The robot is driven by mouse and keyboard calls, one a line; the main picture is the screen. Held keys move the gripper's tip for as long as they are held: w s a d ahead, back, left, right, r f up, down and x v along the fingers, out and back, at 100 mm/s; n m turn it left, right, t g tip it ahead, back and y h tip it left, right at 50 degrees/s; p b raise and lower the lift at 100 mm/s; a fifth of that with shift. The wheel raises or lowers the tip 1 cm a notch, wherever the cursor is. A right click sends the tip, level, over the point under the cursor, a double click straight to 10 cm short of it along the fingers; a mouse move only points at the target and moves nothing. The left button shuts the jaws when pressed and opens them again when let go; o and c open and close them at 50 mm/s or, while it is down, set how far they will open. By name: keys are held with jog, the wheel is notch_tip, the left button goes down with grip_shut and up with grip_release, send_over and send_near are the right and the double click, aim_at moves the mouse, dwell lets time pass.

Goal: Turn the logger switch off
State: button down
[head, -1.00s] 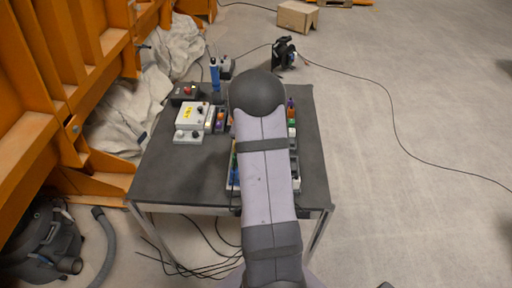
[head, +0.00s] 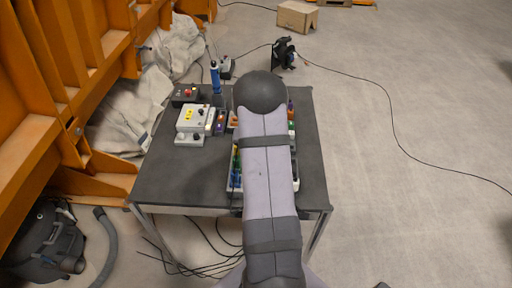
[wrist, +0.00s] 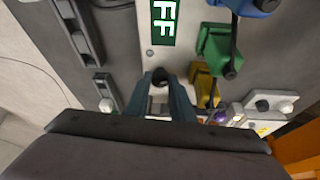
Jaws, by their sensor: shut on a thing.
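In the wrist view my gripper (wrist: 172,92) has its two fingers around a small dark lever (wrist: 160,76), which I take to be the logger switch, on a light grey panel (wrist: 151,58). The gripper is shut on it. Beyond the lever is a green label (wrist: 163,22) with white letters; "FF" shows and the rest is cut off. The lever's base is partly hidden by the fingers. In the head view my arm covers the gripper and the switch.
Right of the fingers in the wrist view are yellow (wrist: 205,88), green (wrist: 216,48) and blue (wrist: 245,6) switch-like parts. In the head view, a grey box (head: 188,140), a red-button box (head: 180,100) and a blue tube (head: 215,78) stand on the dark table (head: 185,185).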

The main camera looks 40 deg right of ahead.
jog(key=n+p, duration=0.1)
jog(key=p, duration=0.2)
jog(key=shift+r, duration=0.2)
jog(key=shift+f+n+p, duration=0.15)
jog(key=shift+n+p, duration=0.15)
jog(key=shift+t, duration=0.3)
jog(key=c, duration=1.5)
grip_release()
jog(key=shift+c, duration=0.2)
jog(key=b+v, duration=0.1)
jog(key=v, duration=0.6)
jog(key=shift+s, duration=0.15)
